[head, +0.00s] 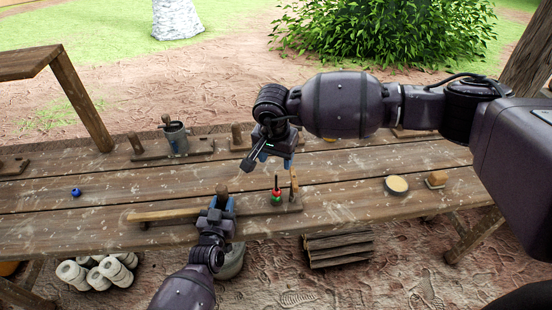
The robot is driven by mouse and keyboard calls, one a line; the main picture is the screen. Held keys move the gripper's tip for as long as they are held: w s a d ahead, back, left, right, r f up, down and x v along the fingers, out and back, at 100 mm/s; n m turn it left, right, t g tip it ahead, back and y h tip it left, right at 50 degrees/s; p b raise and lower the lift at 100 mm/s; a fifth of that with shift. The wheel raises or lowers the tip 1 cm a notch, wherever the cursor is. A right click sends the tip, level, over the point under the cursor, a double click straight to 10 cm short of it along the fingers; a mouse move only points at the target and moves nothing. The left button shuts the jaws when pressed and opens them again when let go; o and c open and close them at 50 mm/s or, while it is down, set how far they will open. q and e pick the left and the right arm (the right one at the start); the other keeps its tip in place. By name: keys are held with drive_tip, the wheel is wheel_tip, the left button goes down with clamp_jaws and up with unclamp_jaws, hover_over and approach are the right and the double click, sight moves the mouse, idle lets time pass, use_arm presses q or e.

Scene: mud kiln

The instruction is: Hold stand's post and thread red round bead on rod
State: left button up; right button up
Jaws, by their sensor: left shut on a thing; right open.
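The wooden stand (160,214) lies along the front of the table, with a post (294,182) near its right end. A thin dark rod (276,182) rises beside that post. The red round bead (277,192) appears to be around the rod, just above a green bead (276,200). My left gripper (222,198) is shut on a wooden post of the stand, left of the rod; its fingers hide most of that post. My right gripper (269,161) is open, above and behind the rod and apart from the beads. No bead shows between its fingers.
A blue bead (75,192) lies far left on the table (340,190). A round pale-topped dish (397,186) and a wooden block (437,179) sit at the right. The table between is clear.

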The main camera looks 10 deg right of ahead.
use_arm(q)
drive_tip(key=o, duration=1.1)
drive_tip(key=v, duration=1.2)
